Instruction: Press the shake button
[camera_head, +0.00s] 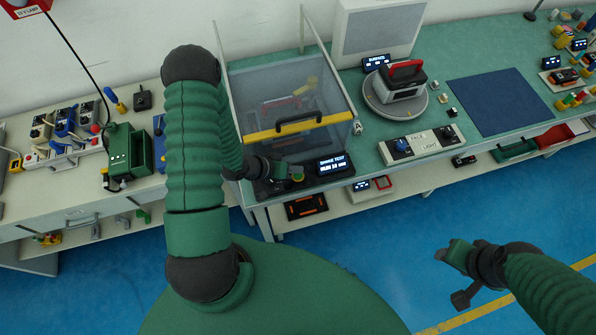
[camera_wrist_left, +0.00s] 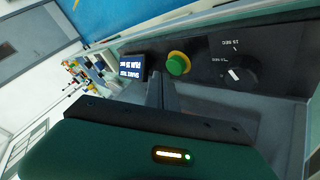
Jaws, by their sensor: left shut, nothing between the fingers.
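The shake button is a round green button with a yellow ring, which I see in the left wrist view (camera_wrist_left: 178,63) on a dark control panel (camera_wrist_left: 206,52). My left gripper (camera_head: 292,174) is over this panel at the bench's front edge. Its fingers show in the left wrist view (camera_wrist_left: 162,84), shut and empty, with the tips close beside the button. I cannot tell whether they touch it. A lit shake test display (camera_head: 333,165) sits right of the gripper. My right gripper (camera_head: 447,254) hangs over the blue floor, away from the bench; its jaw state is unclear.
A clear-walled chamber (camera_head: 290,92) with a yellow front bar and black handle stands behind the panel. A black dial (camera_wrist_left: 236,74) is beside the button. A navy mat (camera_head: 500,101) is bare.

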